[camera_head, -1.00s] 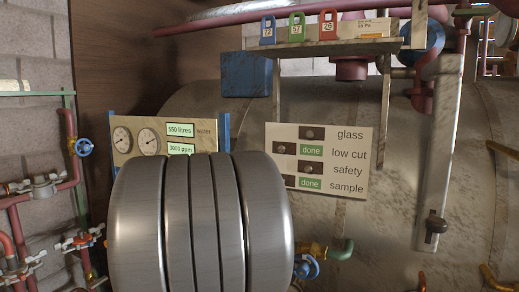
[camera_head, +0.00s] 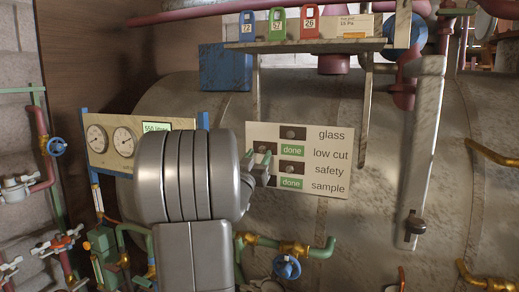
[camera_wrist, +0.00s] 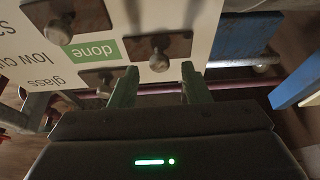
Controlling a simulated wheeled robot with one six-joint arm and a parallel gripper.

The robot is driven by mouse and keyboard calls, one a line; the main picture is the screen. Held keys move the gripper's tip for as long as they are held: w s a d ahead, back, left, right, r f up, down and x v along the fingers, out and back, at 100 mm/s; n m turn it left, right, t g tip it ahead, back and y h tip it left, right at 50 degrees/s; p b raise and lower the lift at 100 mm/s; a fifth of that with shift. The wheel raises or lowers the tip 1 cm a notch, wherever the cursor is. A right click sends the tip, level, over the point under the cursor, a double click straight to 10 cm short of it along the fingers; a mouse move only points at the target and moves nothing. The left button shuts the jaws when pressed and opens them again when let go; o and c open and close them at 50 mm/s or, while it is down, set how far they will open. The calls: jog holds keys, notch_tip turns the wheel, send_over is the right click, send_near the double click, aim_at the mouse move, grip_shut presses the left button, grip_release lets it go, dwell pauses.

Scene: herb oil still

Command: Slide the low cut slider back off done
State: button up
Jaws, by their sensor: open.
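The pale slider board (camera_head: 335,190) has rows labelled glass, low cut, safety and sample. The low cut slider (camera_wrist: 160,52) is a dark plate with a round metal knob, to the left of its green done label (camera_head: 292,150) in the head view; that label is uncovered. My gripper (camera_head: 261,160) is at the board's left edge and partly hides this slider. In the wrist view the board is upside down, and my gripper (camera_wrist: 158,88) is open and empty. The low cut knob shows beyond and between its fingertips, with no visible contact.
The glass slider (camera_head: 292,132) and safety slider (camera_head: 291,168) sit close above and below. A gauge panel (camera_head: 104,160) stands left, partly behind my wrist. Pipes and a blue valve (camera_head: 286,266) lie below.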

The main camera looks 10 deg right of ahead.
jog(key=shift+x, duration=0.8)
grip_shut()
jog(key=s+d+b, duration=0.1)
jog(key=d, duration=0.1)
jog(key=s+d+b, duration=0.2)
jog(key=d, duration=0.1)
jog(key=s+d+b, duration=0.2)
jog(key=shift+s+d, duration=0.1)
jog(key=shift+d, duration=0.25)
jog(key=shift+c, duration=2.3)
grip_release()
jog(key=o, duration=0.5)
jog(key=shift+s+d, duration=0.15)
jog(key=shift+d, duration=0.05)
jog(key=shift+c, duration=0.2)
jog(key=shift+a, duration=0.1)
